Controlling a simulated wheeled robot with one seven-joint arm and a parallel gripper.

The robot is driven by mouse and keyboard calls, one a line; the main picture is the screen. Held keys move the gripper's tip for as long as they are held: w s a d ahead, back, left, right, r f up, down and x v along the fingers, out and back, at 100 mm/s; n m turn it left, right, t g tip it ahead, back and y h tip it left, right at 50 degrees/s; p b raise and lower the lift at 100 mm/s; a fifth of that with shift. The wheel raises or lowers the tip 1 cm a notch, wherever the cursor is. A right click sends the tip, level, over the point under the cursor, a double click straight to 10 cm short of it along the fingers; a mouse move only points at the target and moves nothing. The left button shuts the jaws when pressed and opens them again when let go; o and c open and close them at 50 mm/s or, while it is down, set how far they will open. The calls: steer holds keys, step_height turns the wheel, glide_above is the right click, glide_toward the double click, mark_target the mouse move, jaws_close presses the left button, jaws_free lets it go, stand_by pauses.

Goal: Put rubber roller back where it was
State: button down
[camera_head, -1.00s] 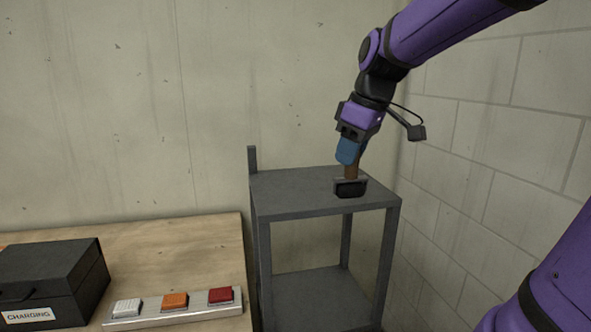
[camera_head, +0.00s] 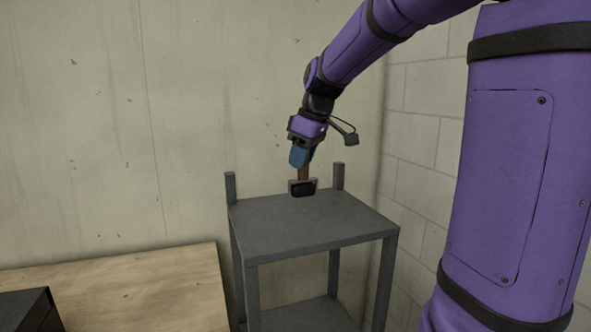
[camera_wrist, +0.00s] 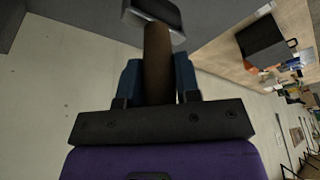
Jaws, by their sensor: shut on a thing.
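The rubber roller (camera_head: 302,188) has a brown handle and a black roller head in a grey frame. My gripper (camera_head: 301,158) has blue fingers and is shut on the handle, with the head hanging downward. In the head view the roller appears over the back part of the grey shelf stand's top (camera_head: 310,222); I cannot tell whether it touches. In the wrist view the brown handle of the roller (camera_wrist: 158,65) runs between the blue fingers of my gripper (camera_wrist: 160,80), and its head is at the top edge, partly cut off.
The shelf top is otherwise bare, with posts at its back corners (camera_head: 230,187). A wooden table (camera_head: 140,290) stands to the left with a black box (camera_head: 30,311) at its corner. Concrete and block walls (camera_head: 130,130) close off the back and right.

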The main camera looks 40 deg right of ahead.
steer(key=shift+w+d+f, duration=0.25)
steer(key=shift+w+f, duration=0.4)
steer(key=shift+w, duration=0.1)
steer(key=shift+w+d+f, duration=0.3)
steer(key=shift+w+f, duration=0.35)
steer(key=shift+w, duration=0.05)
steer(key=shift+w+d+f, duration=0.25)
steer(key=shift+w+f, duration=0.4)
steer(key=shift+w, duration=0.1)
steer(key=shift+f, duration=0.15)
steer(key=c, duration=0.8)
jaws_free()
